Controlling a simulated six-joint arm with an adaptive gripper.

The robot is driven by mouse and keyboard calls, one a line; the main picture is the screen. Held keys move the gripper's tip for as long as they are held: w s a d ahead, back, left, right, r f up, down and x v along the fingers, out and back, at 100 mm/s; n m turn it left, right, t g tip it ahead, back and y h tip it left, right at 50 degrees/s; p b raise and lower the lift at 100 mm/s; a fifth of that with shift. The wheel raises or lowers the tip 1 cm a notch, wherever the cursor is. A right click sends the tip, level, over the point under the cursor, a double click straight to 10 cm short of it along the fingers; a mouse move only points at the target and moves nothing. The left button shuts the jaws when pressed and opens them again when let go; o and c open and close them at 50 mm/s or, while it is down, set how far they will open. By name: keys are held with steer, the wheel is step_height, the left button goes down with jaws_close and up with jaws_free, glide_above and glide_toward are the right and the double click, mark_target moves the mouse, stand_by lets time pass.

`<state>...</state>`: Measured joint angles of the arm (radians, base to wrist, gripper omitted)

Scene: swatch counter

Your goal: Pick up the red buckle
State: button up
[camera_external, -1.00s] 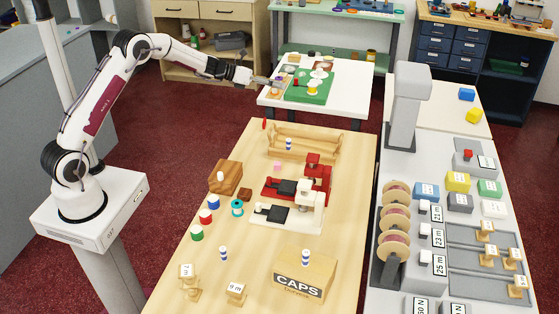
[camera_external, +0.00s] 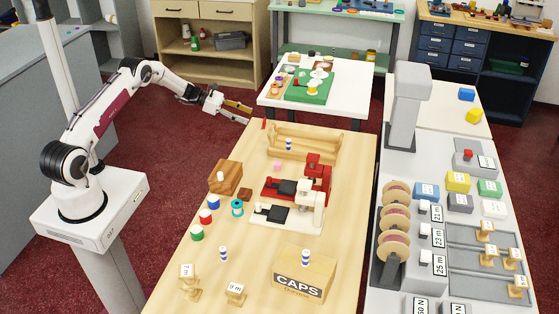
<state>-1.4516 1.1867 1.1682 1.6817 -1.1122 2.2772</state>
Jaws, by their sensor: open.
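I cannot tell for sure which thing is the red buckle. A small upright red piece (camera_external: 264,124) stands at the far left corner of the wooden table. A small dark red block (camera_external: 246,193) lies on the same table, right of a brown wooden block. My gripper (camera_external: 247,114) is open, its two fingers spread and nothing visible between them. It is in the air just left of the table's far corner, a little left of and above the upright red piece in the picture.
The wooden table (camera_external: 215,275) holds a red press (camera_external: 313,172), a white press (camera_external: 307,207), a wooden rack (camera_external: 300,146), spools and a CAPS box (camera_external: 303,276). A white table (camera_external: 352,78) with a green mat stands behind. Open floor lies left of my gripper.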

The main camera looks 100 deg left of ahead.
mark_target(264, 123)
steer(key=shift+x, duration=1.3)
steer(key=shift+r+x, duration=0.25)
steer(key=shift+x, duration=1.05)
steer(key=shift+r+x, duration=0.25)
steer(key=shift+x, duration=1.05)
steer(key=shift+w+a, duration=0.15)
steer(key=shift+w, duration=0.05)
steer(key=c, duration=0.8)
